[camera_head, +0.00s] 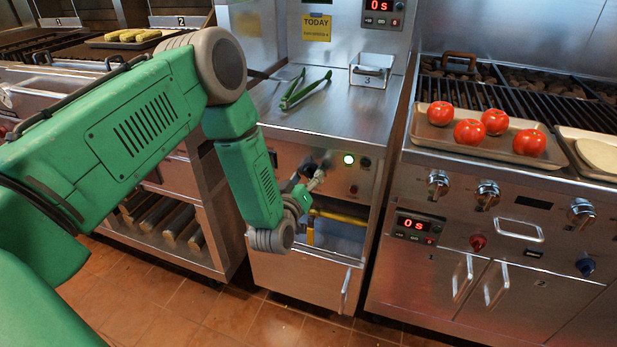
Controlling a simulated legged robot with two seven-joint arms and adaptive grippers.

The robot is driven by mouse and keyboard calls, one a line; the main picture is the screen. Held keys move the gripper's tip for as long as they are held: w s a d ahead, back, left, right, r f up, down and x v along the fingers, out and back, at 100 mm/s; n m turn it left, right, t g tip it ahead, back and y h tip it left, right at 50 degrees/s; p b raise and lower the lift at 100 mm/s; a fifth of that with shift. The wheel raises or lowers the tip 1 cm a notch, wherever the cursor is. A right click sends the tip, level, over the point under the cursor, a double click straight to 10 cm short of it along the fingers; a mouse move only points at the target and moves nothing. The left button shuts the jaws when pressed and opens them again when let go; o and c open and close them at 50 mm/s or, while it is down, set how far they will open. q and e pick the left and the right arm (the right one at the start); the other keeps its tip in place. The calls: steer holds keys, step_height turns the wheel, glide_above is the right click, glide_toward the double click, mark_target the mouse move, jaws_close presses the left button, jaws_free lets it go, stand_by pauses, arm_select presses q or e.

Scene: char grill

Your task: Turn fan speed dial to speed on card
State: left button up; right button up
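A yellow card (317,27) headed "TODAY" is on the steel back panel of the middle unit. Its smaller print is too small to read. A dark knob (308,168) shows partly behind the gripper and seems to be the fan dial. Its pointer and markings are hidden or too small to read. I cannot tell whether the fingers touch it or are closed on it. My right gripper is out of view.
Green tongs (305,88) and a small steel bin (371,70) marked 3 are on the counter above the panel. A yellow bar (340,217) runs across an opening below. Tomatoes lie on a tray (474,155) on the right grill, above several knobs.

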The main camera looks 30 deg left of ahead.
arm_select(q)
steer(key=shift+s, duration=0.1)
steer(key=shift+s, duration=0.25)
steer(key=v, duration=1.1)
steer(key=shift+s, duration=0.15)
steer(key=shift+f, duration=0.1)
